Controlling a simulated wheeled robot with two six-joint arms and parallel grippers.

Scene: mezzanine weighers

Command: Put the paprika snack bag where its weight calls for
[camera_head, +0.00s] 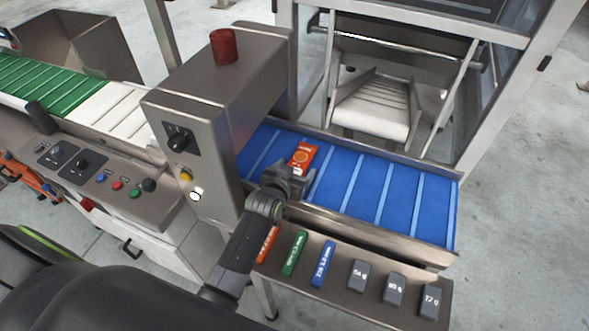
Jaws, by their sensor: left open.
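The paprika snack bag (303,155) is a small orange-red packet with a pale round mark. It lies on the blue slatted conveyor belt (375,192), near the belt's left end by the steel housing. My left gripper (297,178) is open just on the near side of the bag, over the belt, and hides the bag's lower end. Whether the fingers touch the bag cannot be told. My right gripper is not in view.
A steel shelf (395,310) in front of the belt holds red, green and blue (323,264) labelled sticks and several grey weights (394,288). A pale chute (372,108) lies behind. The belt's right part is clear.

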